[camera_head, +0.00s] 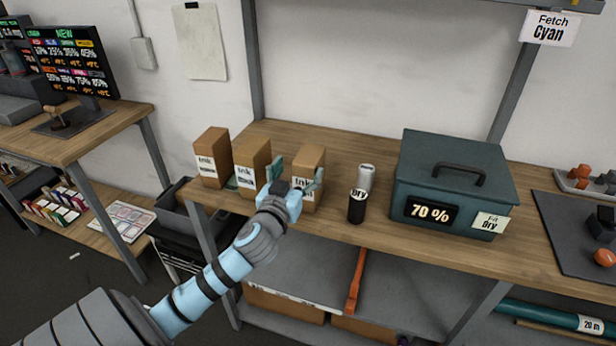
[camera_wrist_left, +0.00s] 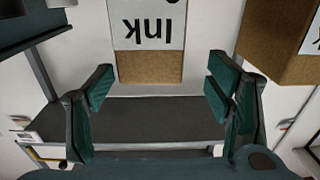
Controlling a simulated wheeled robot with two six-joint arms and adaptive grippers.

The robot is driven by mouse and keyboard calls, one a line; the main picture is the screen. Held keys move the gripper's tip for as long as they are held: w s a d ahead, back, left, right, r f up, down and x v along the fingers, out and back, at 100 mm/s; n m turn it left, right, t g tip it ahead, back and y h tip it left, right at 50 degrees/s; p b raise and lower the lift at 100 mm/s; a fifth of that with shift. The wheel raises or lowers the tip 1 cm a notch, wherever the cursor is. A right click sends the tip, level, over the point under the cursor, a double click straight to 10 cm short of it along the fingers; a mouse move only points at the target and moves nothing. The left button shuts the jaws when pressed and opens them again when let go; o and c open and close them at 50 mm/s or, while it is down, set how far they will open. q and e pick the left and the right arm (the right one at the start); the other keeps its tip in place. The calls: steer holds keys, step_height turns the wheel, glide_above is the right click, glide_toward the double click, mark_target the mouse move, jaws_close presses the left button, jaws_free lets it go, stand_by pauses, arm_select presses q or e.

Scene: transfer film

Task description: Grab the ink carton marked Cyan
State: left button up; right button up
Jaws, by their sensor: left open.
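Three brown cartons labelled "Ink" stand in a row on the wooden shelf: a left one (camera_head: 211,150), a middle one (camera_head: 251,155) and a right one (camera_head: 309,158). The smaller print on their labels is unreadable, so I cannot tell which is Cyan. My left gripper (camera_head: 297,174) is open at the right carton, one finger on each side in the head view. In the left wrist view, that carton (camera_wrist_left: 148,68) appears upside down between the open fingers (camera_wrist_left: 162,84), with clear gaps. Another carton (camera_wrist_left: 285,45) is at the upper right. My right gripper is out of view.
A sign (camera_head: 550,29) reads "Fetch Cyan". A grey upright post (camera_head: 254,60) rises behind the cartons.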

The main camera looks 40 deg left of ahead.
mark_target(310, 154)
arm_select(q)
steer(key=x, duration=0.5)
steer(key=shift+w+d+r+p, duration=0.15)
steer(key=shift+w+d+p, duration=0.15)
steer(key=shift+w+p, duration=0.15)
steer(key=shift+w+a, duration=0.1)
steer(key=shift+w, duration=0.25)
steer(key=shift+s, duration=0.15)
jaws_close()
